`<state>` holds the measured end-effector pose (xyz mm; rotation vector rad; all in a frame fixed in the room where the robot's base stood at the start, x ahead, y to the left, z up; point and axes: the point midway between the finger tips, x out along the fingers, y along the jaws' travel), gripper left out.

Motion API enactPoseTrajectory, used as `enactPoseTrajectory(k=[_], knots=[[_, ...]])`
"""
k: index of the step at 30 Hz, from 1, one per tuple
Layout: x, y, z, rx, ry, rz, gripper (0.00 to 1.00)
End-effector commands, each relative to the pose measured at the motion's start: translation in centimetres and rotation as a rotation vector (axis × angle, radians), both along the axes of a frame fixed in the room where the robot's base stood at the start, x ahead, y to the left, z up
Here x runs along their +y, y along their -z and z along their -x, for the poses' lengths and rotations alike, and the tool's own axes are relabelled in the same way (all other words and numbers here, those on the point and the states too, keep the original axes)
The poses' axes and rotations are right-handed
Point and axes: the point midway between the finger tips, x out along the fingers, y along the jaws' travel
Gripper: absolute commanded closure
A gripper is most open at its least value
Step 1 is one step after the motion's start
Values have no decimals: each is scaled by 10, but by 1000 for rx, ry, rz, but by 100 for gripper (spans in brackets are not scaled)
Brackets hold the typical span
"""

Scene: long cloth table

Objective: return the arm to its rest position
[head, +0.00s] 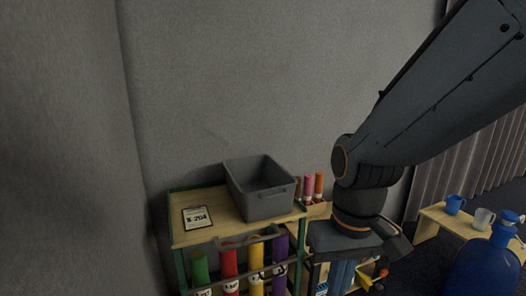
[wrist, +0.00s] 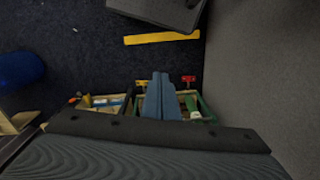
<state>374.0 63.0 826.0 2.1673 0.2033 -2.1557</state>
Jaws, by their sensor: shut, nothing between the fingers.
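My arm reaches in from the upper right of the head view and bends down at the wrist. My gripper (head: 338,280) hangs low there, partly hidden by the wrist housing, in front of the right part of a shelf. In the wrist view my gripper (wrist: 160,76) shows as two blue-grey fingers side by side, touching, with nothing between them. Beyond the fingers, the wrist view shows shelving with small coloured items and dark floor.
A grey bin (head: 262,205) and a clipboard (head: 196,217) sit on a wooden-topped rack (head: 208,238) with coloured rolls below. At right, a low table (head: 428,227) holds a blue cup (head: 455,204) and a pale cup (head: 483,218); a blue jug (head: 487,262) stands nearer. A grey wall (head: 240,90) rises behind.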

Motion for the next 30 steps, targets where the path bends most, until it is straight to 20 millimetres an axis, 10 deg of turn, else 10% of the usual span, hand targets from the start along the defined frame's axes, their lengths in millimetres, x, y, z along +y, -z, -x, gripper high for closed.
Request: enactPoseTrajectory(k=[12, 30], knots=[[-47, -50, 4, 7, 124, 27, 100], [-61, -56, 4, 6, 157, 34, 100]])
